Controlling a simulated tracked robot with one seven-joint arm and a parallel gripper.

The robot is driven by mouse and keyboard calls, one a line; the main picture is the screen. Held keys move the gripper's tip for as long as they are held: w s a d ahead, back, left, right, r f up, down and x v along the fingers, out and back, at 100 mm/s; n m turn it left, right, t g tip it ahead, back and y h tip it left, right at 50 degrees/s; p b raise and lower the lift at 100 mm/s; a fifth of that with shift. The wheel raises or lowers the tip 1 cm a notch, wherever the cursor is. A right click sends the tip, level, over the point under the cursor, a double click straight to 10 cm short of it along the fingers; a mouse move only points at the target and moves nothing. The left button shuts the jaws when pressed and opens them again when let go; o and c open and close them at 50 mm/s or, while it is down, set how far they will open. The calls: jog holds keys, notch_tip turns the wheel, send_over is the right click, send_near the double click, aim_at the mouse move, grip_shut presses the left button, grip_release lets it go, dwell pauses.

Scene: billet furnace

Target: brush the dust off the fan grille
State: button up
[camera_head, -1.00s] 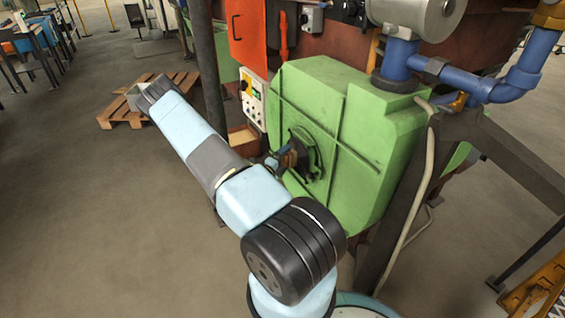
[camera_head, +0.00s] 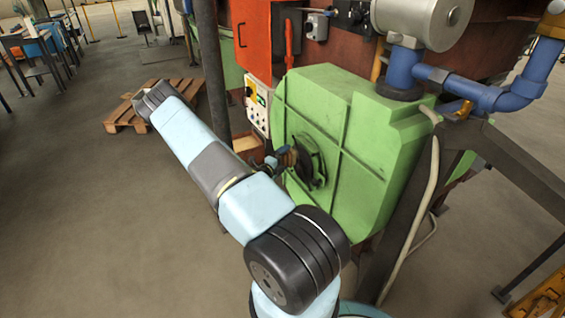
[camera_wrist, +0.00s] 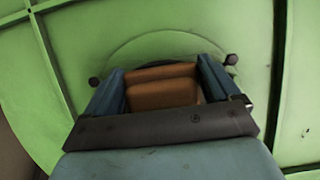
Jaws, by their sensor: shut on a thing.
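The fan grille (camera_head: 318,168) is a dark round part on the front face of the green fan housing (camera_head: 352,150). My gripper (camera_wrist: 163,72) is shut on a brown-orange block, which looks like the brush (camera_wrist: 160,95), between its two blue fingers. In the head view my gripper (camera_head: 281,159) is right at the grille, partly hidden by my arm. The brush's far end is hidden in the wrist view, and bristles and dust cannot be made out. Whether the brush touches the grille I cannot tell.
A control box (camera_head: 257,108) and a dark post (camera_head: 213,80) stand left of the housing. Blue pipes (camera_head: 470,88) and a grey motor (camera_head: 425,20) are above it. A dark slanted frame (camera_head: 515,165) is at right.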

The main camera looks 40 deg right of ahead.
aim_at(291, 158)
jog(key=shift+s+a+r, duration=0.1)
jog(key=shift+s+a, duration=0.1)
jog(key=shift+s, duration=0.45)
jog(key=shift+s+a, duration=0.25)
jog(key=shift+s, duration=0.35)
jog(key=shift+s+a+r, duration=0.1)
jog(key=shift+s+a, duration=0.1)
jog(key=shift+s, duration=0.45)
jog(key=shift+d+r, duration=0.15)
jog(key=shift+r, duration=0.55)
jog(key=shift+w+d, duration=0.25)
jog(key=shift+w, duration=0.35)
jog(key=shift+w+d, duration=0.2)
jog(key=shift+w, duration=0.45)
jog(key=shift+w+d, duration=0.25)
jog(key=shift+w, duration=0.35)
jog(key=shift+a, duration=0.1)
jog(key=shift+w+a, duration=0.25)
jog(key=shift+a, duration=0.7)
jog(key=shift+w+a, duration=0.25)
jog(key=shift+a, duration=0.75)
jog(key=shift+w+a, duration=0.25)
jog(key=shift+a, duration=0.7)
jog(key=a, duration=0.3)
jog(key=shift+w, duration=0.35)
